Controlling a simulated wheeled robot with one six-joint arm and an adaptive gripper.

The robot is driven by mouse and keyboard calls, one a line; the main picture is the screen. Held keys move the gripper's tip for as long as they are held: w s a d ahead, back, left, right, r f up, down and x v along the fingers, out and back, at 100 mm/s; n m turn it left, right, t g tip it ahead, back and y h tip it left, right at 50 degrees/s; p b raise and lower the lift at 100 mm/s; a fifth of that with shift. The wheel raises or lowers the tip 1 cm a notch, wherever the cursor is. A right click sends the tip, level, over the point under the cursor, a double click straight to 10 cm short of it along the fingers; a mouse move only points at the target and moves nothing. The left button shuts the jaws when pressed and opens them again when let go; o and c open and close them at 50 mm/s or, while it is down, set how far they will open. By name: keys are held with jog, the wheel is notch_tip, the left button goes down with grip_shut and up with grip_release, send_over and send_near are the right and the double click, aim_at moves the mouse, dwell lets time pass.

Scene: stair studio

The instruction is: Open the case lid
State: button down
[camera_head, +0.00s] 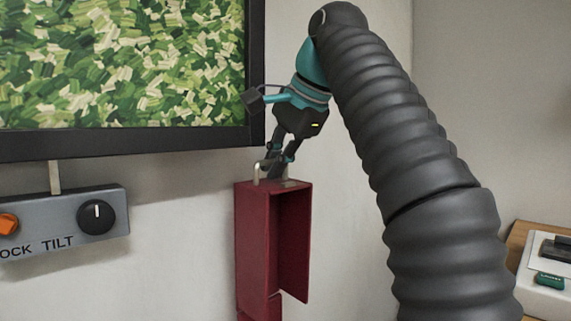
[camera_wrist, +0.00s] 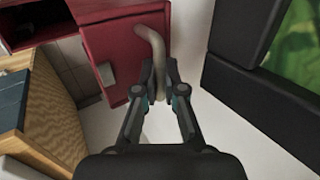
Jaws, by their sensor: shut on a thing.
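The red case lid (camera_head: 256,235) stands upright against the pale wall in the head view, with its hollow inside facing right. More red, seemingly the case body (camera_head: 260,307), shows below it at the bottom edge and is mostly cut off. A bent metal handle (camera_head: 257,172) sticks up from the lid's top end. My gripper (camera_head: 275,166) reaches down to this handle from above. In the wrist view, my gripper (camera_wrist: 160,85) is shut on the curved handle (camera_wrist: 152,45), which passes between the fingers beside the red panel (camera_wrist: 118,50).
A black-framed green picture (camera_head: 125,65) hangs on the wall close behind my gripper. A grey control box (camera_head: 60,225) with an orange knob and a black TILT dial is at left. A wooden surface (camera_head: 520,240) with a white device (camera_head: 545,285) is at right.

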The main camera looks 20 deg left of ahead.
jog(key=shift+w+a, duration=0.1)
jog(key=shift+a, duration=0.05)
dwell(0.5)
jog(key=c, duration=1.2)
grip_release()
jog(key=shift+c, duration=0.2)
